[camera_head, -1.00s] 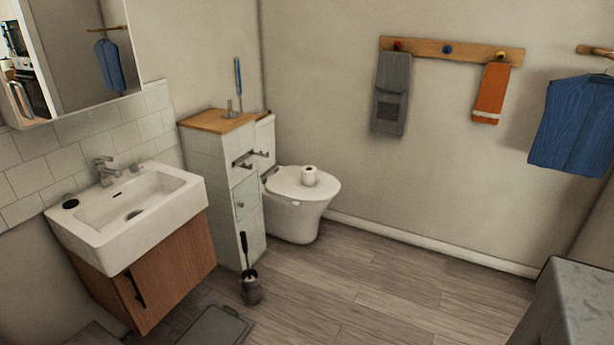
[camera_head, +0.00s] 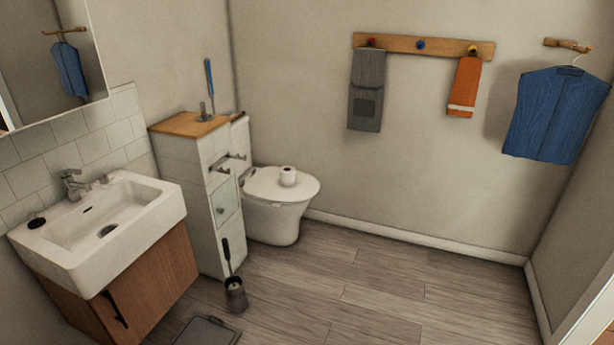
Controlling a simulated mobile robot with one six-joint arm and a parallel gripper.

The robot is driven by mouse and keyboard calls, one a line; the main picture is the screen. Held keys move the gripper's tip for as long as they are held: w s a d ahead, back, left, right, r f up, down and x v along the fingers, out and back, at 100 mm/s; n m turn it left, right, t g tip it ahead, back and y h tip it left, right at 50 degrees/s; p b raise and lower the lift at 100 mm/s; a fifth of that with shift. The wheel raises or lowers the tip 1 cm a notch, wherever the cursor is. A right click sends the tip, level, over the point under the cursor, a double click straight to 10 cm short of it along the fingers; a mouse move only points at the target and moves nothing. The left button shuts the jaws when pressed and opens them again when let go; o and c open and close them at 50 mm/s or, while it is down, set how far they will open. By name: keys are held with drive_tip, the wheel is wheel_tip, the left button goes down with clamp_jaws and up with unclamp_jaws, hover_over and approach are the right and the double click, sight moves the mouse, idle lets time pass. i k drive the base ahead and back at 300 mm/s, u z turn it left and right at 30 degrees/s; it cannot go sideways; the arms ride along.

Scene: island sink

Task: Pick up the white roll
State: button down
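A tiled cabinet (camera_head: 196,165) with a wooden top stands left of the toilet, a toilet brush (camera_head: 235,290) in front of it. A sink (camera_head: 95,225) on a wooden vanity is at left, a scale (camera_head: 207,331) on the floor. The middle floor (camera_head: 370,290) is clear.

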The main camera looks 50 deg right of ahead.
sight(287, 174)
drive_tip(key=z, duration=5)
drive_tip(key=i, duration=0.1)
drive_tip(key=u, duration=3.65)
drive_tip(key=k, duration=0.9)
drive_tip(key=u, duration=0.15)
drive_tip(key=i, duration=0.8)
drive_tip(key=z, duration=0.05)
